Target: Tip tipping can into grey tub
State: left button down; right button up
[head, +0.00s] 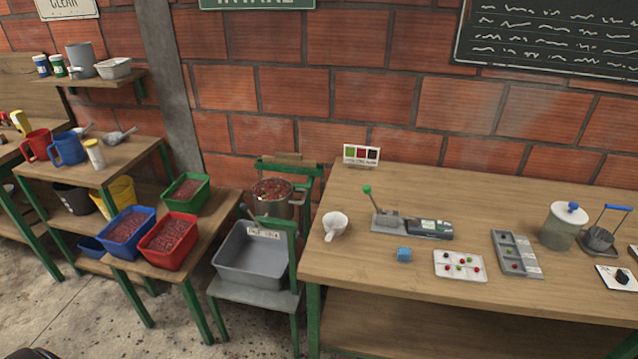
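The tipping can (284,211) is a grey metal can full of red cherries with a few green ones. It sits upright in a green frame (300,170) behind the grey tub. The grey tub (250,272) is a rectangular open bin on a low grey stand, in front of and below the can. Its inside looks empty from here. A lever with a dark knob (243,207) and a small white label (263,233) show at the tub's back edge. A green post hides part of the tub's right side. Neither of my grippers is in view.
A wooden table (480,190) on the right holds a white cup (335,225), a lever device (385,220), trays and a jar. A low bench on the left carries blue (130,236), red (168,240) and green (187,192) bins of cherries. Bare concrete floor shows at the lower left.

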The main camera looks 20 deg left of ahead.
aim_at(273, 197)
jog(key=i+l+u, duration=0.25)
jog(key=i+l, duration=0.7)
